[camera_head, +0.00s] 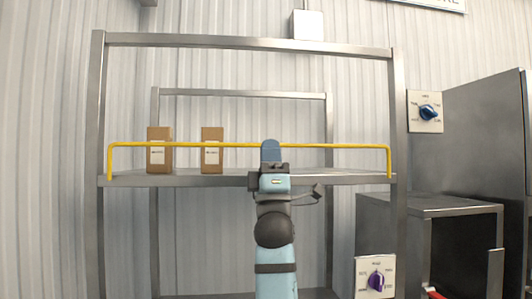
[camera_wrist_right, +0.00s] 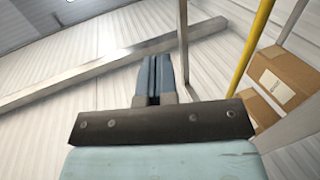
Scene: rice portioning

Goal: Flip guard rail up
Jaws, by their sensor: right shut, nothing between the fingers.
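The yellow guard rail (camera_head: 330,146) is a thin bar with bent ends. It stands upright along the front edge of the metal shelf (camera_head: 220,181). My right gripper (camera_head: 271,148) is shut and empty, in front of the middle of the rail in the head view; its tip overlaps the bar there. In the right wrist view the shut fingers (camera_wrist_right: 155,75) point up to the metal frame, and the rail (camera_wrist_right: 252,45) passes to their right, apart from them. My left gripper is not in view.
Two brown boxes (camera_head: 159,150) (camera_head: 212,150) stand on the shelf behind the rail. The metal rack has posts (camera_head: 398,130) on each side. To the right are a blue knob panel (camera_head: 425,112), a purple knob panel (camera_head: 375,278) and a metal cabinet (camera_head: 480,130).

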